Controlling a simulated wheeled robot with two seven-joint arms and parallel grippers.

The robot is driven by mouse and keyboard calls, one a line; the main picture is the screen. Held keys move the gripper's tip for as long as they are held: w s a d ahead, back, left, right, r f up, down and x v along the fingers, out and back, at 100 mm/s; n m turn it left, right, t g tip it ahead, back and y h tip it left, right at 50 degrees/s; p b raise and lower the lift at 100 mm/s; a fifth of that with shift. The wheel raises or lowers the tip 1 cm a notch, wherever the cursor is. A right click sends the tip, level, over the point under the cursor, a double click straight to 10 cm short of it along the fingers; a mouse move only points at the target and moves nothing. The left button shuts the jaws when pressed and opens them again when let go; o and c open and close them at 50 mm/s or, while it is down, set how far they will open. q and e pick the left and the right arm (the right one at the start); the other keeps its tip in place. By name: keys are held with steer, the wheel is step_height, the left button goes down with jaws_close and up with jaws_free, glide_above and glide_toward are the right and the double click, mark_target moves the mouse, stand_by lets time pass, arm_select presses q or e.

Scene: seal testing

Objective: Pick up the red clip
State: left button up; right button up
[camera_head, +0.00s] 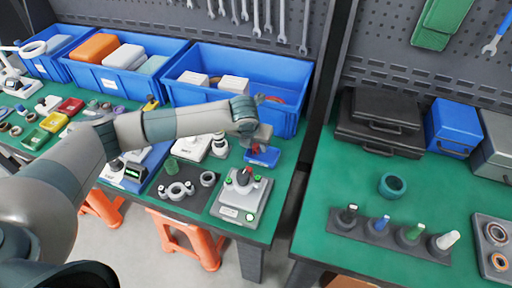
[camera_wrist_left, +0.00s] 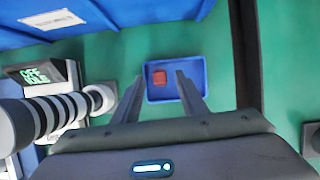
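The red clip (camera_wrist_left: 159,78) is a small red block in a small blue tray (camera_wrist_left: 157,95) in the left wrist view. In the head view the blue tray (camera_head: 265,160) lies near the right edge of the left green table, with the red clip (camera_head: 256,148) partly hidden by my gripper. My left gripper (camera_head: 261,142) is over the tray, pointing down. In the left wrist view its fingers (camera_wrist_left: 160,82) are apart, with the clip seen between and beyond their tips and nothing held. My right gripper is not in view.
A large blue bin (camera_head: 285,121) stands behind the tray. A gap separates this table from the right green table (camera_head: 340,180). Other bins and small parts lie to the left.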

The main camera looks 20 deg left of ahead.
arm_select(q)
jaws_close()
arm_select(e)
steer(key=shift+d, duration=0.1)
arm_select(q)
steer(key=shift+r, duration=0.1)
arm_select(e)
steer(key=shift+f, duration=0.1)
